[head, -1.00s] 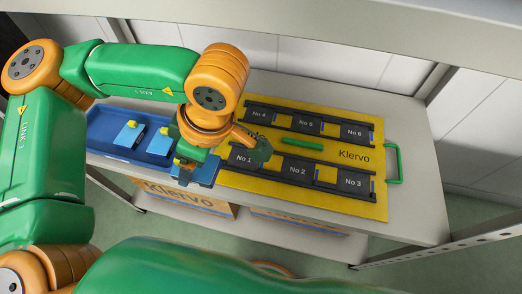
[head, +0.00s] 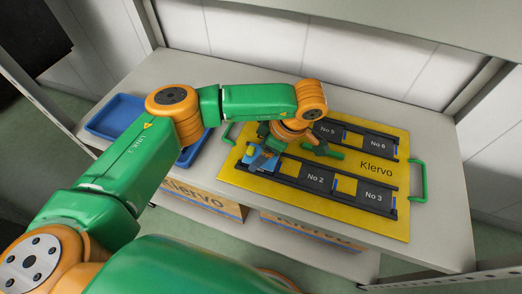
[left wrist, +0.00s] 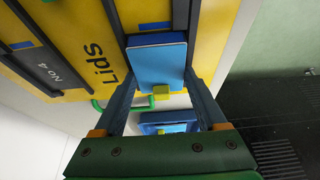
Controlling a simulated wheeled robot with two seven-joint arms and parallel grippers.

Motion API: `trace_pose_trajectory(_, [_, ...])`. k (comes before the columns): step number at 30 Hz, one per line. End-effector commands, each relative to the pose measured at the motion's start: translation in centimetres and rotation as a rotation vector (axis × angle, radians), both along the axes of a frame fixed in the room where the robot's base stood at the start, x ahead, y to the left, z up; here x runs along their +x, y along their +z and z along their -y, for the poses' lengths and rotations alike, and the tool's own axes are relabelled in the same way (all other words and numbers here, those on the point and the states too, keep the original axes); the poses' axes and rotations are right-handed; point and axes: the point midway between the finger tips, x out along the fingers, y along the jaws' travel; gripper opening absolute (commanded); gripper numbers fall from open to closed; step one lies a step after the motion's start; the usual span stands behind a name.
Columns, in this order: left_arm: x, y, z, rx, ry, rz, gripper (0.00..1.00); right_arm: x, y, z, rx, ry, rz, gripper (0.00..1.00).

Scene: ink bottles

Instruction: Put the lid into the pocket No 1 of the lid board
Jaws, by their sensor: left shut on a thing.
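My left gripper (head: 266,149) is shut on a blue lid (head: 261,161) with a small yellow knob. The lid is over the near-left end of the yellow lid board (head: 232,174), at pocket No 1, whose label is hidden. In the left wrist view, the fingers (left wrist: 162,88) close around the knob end of the lid (left wrist: 156,62), which lies over the dark row of pockets. I cannot tell whether the lid touches the board. Pockets No 2 (head: 315,179) and No 3 (head: 376,197) show clear. My right gripper is out of view.
A blue tray (head: 103,122) stands left of the board, partly behind my left arm. The board has green handles, one at its right end (head: 418,181). Pockets No 5 (head: 327,130) and No 6 are in the far row. Cardboard boxes (head: 200,197) stand below the table.

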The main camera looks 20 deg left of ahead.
Motion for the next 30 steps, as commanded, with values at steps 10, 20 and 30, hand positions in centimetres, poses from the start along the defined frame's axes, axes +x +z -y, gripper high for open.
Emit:
trace_pose_trajectory(10, [-0.1,-0.6,0.0,-0.001,0.0,-0.003,1.0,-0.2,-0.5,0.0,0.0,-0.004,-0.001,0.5])
trace_pose_trajectory(20, [0.0,3.3,1.5,-0.004,-0.001,0.003,1.0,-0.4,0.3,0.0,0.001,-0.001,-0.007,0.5])
trace_pose_trajectory(30, [-0.1,10.8,4.4,-0.001,-0.001,0.001,1.0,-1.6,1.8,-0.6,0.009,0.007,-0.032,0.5])
